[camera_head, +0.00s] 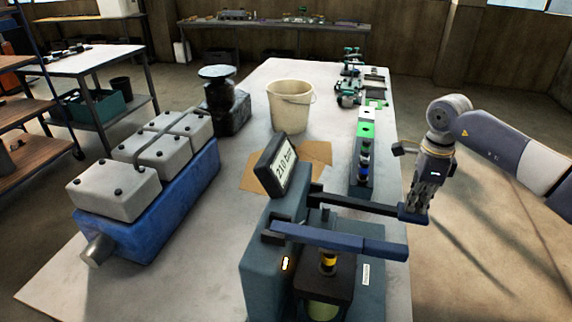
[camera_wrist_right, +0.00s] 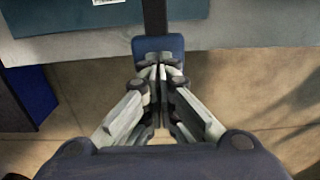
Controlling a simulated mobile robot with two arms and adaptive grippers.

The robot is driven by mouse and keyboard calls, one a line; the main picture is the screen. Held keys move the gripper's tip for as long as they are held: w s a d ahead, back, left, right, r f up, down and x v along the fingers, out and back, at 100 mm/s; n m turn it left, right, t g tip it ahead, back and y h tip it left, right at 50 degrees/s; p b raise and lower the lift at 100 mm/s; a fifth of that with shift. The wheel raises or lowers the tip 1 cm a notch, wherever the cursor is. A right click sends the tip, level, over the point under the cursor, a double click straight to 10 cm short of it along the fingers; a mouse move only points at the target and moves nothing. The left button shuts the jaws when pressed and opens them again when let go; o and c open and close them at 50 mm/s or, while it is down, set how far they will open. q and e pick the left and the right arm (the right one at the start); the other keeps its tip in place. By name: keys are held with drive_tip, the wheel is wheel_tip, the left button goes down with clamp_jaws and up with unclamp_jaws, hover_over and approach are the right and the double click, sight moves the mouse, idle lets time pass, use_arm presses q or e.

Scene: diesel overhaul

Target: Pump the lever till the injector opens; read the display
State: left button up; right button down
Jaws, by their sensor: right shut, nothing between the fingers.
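The injector tester (camera_head: 262,235) stands at the table's near edge. Its tilted display (camera_head: 283,167) appears to read 210 bar. A black lever (camera_head: 365,203) with a blue end pad reaches right, past the table edge; the pad also shows in the right wrist view (camera_wrist_right: 158,45). My right gripper (camera_head: 416,205) is shut with nothing between its fingers, its tips pointing down at the pad. Whether they touch it, I cannot tell. An injector (camera_head: 328,261) with a yellow band stands in the tester, partly hidden by a second blue handle (camera_head: 345,239). My left gripper is out of view.
A blue engine block (camera_head: 150,218) with grey covers lies on the table's left. A beige bucket (camera_head: 290,106), cardboard (camera_head: 315,155) and a rack of coloured parts (camera_head: 364,150) stand behind the tester. The floor right of the table is clear.

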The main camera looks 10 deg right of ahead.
sight(409, 218)
drive_tip(key=shift+a+f+b, duration=0.15)
drive_tip(key=shift+f+b, duration=0.6)
drive_tip(key=shift+f, duration=0.6)
drive_tip(key=shift+a+f+b, duration=0.1)
drive_tip(key=shift+f+b, duration=0.6)
drive_tip(key=shift+f, duration=0.65)
drive_tip(key=r+p, duration=0.4)
drive_tip(key=r, duration=0.1)
drive_tip(key=r+p, duration=0.2)
drive_tip(key=shift+s+d+r, duration=0.1)
drive_tip(key=shift+d+r, duration=0.2)
drive_tip(key=shift+r, duration=0.1)
drive_tip(key=shift+d+r, duration=0.1)
drive_tip(key=shift+r, duration=0.1)
wheel_tip(409, 218, up, 4)
drive_tip(key=p, duration=0.3)
drive_tip(key=shift+r, duration=0.1)
